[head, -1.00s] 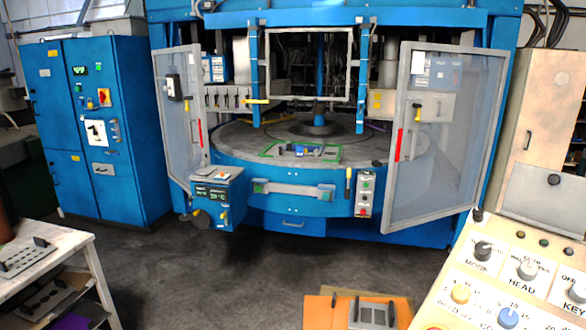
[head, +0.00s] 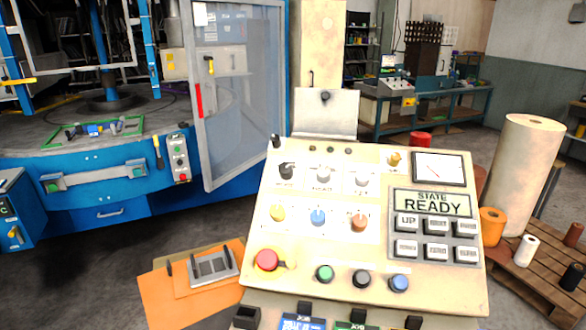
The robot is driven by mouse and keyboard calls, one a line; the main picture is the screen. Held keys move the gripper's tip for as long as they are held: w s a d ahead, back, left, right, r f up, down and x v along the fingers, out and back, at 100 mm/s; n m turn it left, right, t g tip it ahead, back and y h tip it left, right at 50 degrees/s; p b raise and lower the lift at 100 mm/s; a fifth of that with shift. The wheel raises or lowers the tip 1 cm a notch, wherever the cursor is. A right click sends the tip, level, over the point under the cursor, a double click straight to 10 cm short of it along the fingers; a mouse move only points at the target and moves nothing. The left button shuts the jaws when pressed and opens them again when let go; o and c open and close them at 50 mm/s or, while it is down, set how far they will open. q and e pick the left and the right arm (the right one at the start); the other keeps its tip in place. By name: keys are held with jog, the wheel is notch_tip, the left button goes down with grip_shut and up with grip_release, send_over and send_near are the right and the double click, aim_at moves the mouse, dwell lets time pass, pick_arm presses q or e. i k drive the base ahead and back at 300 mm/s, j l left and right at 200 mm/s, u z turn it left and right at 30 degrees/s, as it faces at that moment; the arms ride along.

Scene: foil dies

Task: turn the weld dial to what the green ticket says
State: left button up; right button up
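The cream control panel (head: 300,290) stands at the centre right in the head view. Its upper row has a black knob (head: 286,171) and two grey knobs. A green-edged ticket (head: 350,326) marked JOB shows at the bottom edge, beside a blue one (head: 302,322). Both are cut off, and the green ticket's setting is out of frame. Neither gripper is in view.
The display (head: 432,204) reads STATE READY above several grey buttons. A red mushroom button (head: 266,260) is at the panel's lower left. An orange board (head: 165,298) with a metal die (head: 213,267) lies left of the panel. The blue press (head: 100,200) stands behind.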

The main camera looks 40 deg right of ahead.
aim_at(278, 213)
jog(key=z, duration=1.65)
